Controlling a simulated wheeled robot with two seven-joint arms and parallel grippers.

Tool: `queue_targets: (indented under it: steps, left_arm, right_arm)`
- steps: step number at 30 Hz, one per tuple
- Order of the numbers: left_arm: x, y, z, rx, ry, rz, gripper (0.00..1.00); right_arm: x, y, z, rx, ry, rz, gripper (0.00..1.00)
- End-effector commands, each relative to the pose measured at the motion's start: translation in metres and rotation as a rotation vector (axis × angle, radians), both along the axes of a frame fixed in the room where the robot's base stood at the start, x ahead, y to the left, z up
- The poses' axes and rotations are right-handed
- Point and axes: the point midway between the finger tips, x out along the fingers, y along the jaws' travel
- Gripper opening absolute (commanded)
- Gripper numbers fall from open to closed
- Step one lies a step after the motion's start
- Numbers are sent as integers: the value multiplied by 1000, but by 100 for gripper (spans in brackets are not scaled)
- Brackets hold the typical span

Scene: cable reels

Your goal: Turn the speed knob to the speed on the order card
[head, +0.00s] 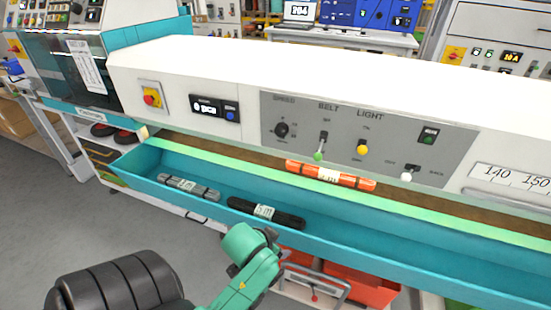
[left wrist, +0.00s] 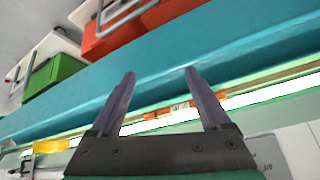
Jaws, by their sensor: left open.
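The speed knob (head: 282,130) is a small dark round knob under the word SPEED, at the left of the grey control panel (head: 360,150). Its pointer setting is too small to read. A white sheet (head: 88,65), perhaps the order card, is fixed to the machine's dark window at upper left; its text is unreadable. My left gripper (head: 272,238) is in front of and below the panel, near the teal trough and apart from the knob. In the left wrist view its two fingers (left wrist: 159,75) are spread with nothing between them. My right gripper is not in view.
The teal trough (head: 350,236) runs below, holding grey (head: 188,187) and black (head: 265,213) bundles; an orange bundle (head: 330,175) lies behind.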

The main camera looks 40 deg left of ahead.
Motion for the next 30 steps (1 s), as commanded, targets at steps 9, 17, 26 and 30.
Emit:
queue_targets:
  steps: [9, 17, 26, 30]
  left_arm:
    - [66, 97, 131, 251, -659, 156, 80]
    - [73, 121, 184, 384, -898, 152, 80]
    - [137, 146, 187, 384, -899, 152, 80]
    - [171, 160, 187, 384, -897, 153, 80]
  right_arm:
    - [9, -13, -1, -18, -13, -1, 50]
    - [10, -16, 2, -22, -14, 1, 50]
    - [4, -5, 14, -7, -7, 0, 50]
    - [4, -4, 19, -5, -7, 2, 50]
